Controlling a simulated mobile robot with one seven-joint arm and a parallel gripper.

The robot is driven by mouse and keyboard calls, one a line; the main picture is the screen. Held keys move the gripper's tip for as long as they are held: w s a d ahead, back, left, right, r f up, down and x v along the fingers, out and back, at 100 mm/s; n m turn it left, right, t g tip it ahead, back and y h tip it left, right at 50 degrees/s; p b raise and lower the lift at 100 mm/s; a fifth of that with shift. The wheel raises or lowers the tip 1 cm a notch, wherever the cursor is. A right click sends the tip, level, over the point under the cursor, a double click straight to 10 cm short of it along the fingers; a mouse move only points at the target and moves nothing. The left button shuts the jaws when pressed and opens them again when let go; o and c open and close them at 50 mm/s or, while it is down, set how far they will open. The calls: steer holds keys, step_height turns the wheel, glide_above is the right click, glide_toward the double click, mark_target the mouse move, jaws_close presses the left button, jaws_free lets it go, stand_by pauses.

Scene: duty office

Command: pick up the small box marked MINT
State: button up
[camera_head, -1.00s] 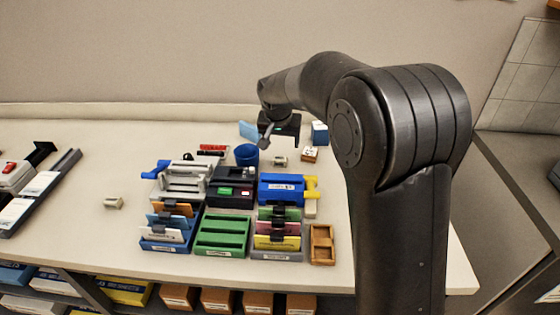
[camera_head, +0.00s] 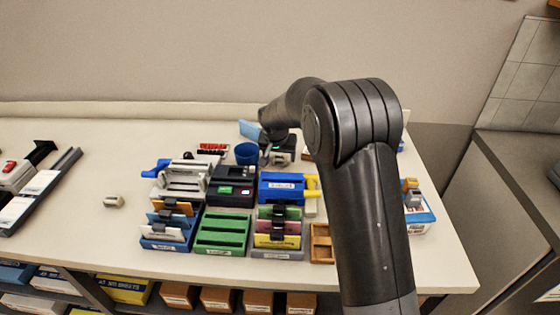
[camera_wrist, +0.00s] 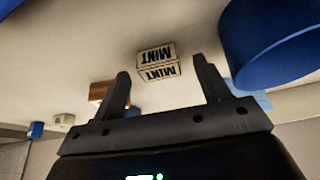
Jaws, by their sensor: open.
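The small box marked MINT (camera_wrist: 157,63) is pale with black lettering on two visible faces. In the wrist view it stands on the white counter, ahead of and between my two fingertips, with no finger touching it. My gripper (camera_wrist: 161,75) is open and empty. In the head view my gripper (camera_head: 283,155) is low over the back of the counter, just right of the blue cup (camera_head: 246,153). I cannot make out the MINT box in the head view, where my gripper and arm cover that area.
The blue cup (camera_wrist: 270,40) is close beside one finger in the wrist view. An orange-brown box (camera_wrist: 99,92) and a blue box (camera_wrist: 37,130) stand on the other side. In front are a black device (camera_head: 232,188), a blue tool (camera_head: 282,187) and a green tray (camera_head: 222,232).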

steer(key=shift+w+f, duration=0.15)
steer(key=shift+f, duration=0.2)
steer(key=shift+c, duration=0.6)
steer(key=c, duration=0.9)
steer(key=shift+c, duration=0.2)
